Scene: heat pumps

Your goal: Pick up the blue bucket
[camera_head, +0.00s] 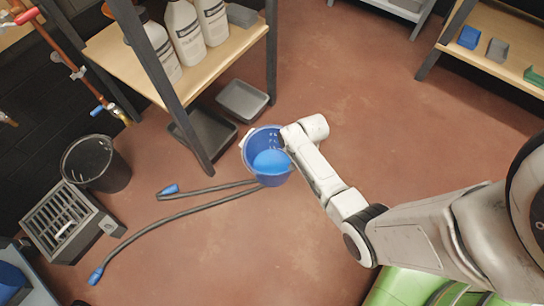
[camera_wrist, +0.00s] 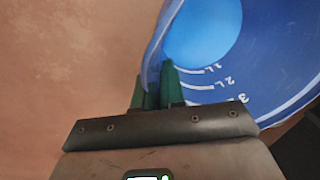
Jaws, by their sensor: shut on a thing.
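The blue bucket (camera_head: 252,151) stands on the reddish floor in the head view, just in front of a shelf's post. A lighter blue round thing (camera_head: 271,162) shows inside it. In the wrist view the bucket (camera_wrist: 262,75) fills the upper right, with white litre marks on its inner wall, and the light blue thing (camera_wrist: 203,32) lies in it. My gripper (camera_wrist: 158,80) has its green fingers shut on the bucket's rim, one inside and one outside. In the head view my arm reaches the bucket's right side and the fingers are hidden.
A wooden shelf (camera_head: 235,45) with white bottles stands behind, with grey trays (camera_head: 243,100) below. A black bucket (camera_head: 97,163) and a grated box (camera_head: 62,222) are at left. A dark hose (camera_head: 160,222) lies beside the blue bucket.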

